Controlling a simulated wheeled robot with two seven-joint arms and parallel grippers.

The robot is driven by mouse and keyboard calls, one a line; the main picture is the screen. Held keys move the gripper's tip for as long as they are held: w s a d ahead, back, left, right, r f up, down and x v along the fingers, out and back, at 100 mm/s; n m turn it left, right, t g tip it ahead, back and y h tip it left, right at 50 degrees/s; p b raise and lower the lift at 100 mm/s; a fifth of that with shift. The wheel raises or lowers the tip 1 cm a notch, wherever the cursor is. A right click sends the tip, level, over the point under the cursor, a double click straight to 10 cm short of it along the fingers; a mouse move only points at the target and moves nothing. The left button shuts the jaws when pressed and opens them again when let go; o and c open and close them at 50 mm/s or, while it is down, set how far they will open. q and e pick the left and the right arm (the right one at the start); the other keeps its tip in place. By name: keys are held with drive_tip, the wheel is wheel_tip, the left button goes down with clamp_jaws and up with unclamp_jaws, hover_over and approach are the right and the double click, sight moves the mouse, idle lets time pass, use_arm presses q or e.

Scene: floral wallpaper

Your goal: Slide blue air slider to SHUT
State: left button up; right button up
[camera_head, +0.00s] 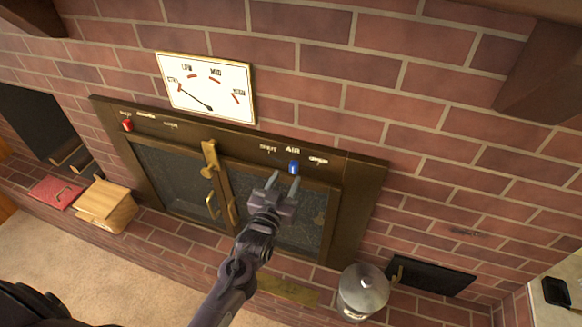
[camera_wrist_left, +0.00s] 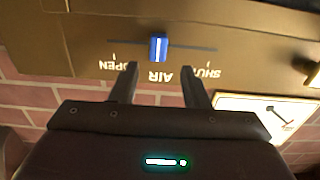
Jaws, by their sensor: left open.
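The blue air slider (camera_head: 293,167) sits on the brass-coloured fireplace frame, below the AIR label. It stands close to the middle of its horizontal slot, between the SHUT label (camera_head: 268,149) on the left and the OPEN label (camera_head: 318,160) on the right. The wrist view is upside down and shows the blue slider (camera_wrist_left: 158,48) upright in its slot, SHUT on the right. My left gripper (camera_head: 284,181) is open and empty just in front of the slider. In the wrist view its fingertips (camera_wrist_left: 161,68) lie either side of the slider, without clear contact.
A red slider (camera_head: 127,125) is at the frame's left end. A brass latch (camera_head: 209,155) joins the glass doors. A white dial (camera_head: 207,87) hangs above. A metal canister (camera_head: 362,291) stands lower right; a wooden box (camera_head: 103,205) and red book (camera_head: 56,192) lie left.

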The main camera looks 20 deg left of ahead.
sight(293, 168)
use_arm(q)
drive_tip(key=w, duration=0.4)
drive_tip(key=shift+w+d+p, duration=0.1)
drive_tip(key=shift+d+p, duration=0.2)
drive_tip(key=shift+w, duration=0.3)
use_arm(e)
drive_tip(key=shift+w+d+r, duration=0.5)
drive_tip(key=shift+w+d, duration=0.15)
drive_tip(key=shift+w, duration=0.2)
use_arm(q)
drive_tip(key=shift+f, duration=0.1)
drive_tip(key=shift+c, duration=0.3)
drive_tip(key=c, duration=0.7)
clamp_jaws()
use_arm(e)
drive_tip(key=shift+s+a, duration=0.15)
drive_tip(key=shift+s, duration=0.05)
